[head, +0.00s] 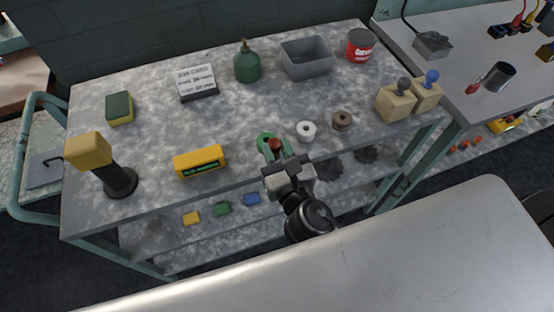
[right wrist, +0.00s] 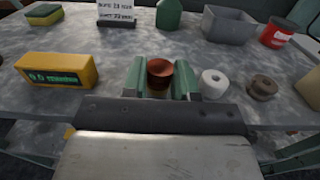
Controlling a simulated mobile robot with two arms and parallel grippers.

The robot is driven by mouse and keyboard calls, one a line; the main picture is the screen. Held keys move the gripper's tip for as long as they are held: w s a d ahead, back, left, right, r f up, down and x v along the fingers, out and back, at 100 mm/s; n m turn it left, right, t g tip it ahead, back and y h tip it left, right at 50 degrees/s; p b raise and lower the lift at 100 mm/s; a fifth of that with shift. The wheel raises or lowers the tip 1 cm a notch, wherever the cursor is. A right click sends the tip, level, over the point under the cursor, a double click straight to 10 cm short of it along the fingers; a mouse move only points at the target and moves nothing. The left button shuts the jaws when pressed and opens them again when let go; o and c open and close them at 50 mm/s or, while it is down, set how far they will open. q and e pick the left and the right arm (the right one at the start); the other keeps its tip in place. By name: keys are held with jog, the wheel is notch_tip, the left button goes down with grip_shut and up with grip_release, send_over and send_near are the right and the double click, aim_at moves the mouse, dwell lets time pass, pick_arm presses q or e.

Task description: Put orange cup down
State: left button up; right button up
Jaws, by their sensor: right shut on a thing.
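The orange cup (head: 274,145) is small, round and reddish-brown with an open top. It sits between the green fingers of my right gripper (head: 272,142), near the front edge of the workbench. In the right wrist view the cup (right wrist: 160,73) is upright, with the fingers of the gripper (right wrist: 158,82) closed on its two sides. Its lower part is partly hidden, so I cannot tell whether it touches the bench top. My left gripper is not in view.
A white roll (head: 306,131) and a brown spool (head: 342,120) stand just right of the cup. A yellow box (head: 200,161) lies to its left. A green oil can (head: 247,66), grey bin (head: 306,60) and red can (head: 360,46) stand behind. The bench (head: 225,118) is clear behind the cup.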

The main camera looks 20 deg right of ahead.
aim_at(276, 158)
jog(key=shift+f+b, duration=0.6)
jog(key=shift+f, duration=1.1)
jog(key=shift+f, duration=0.15)
jog(key=o, duration=0.9)
jog(key=s+b, duration=0.2)
jog(key=s, duration=0.4)
jog(key=s+b, duration=0.3)
jog(key=s, duration=0.3)
jog(key=shift+d+r, duration=0.2)
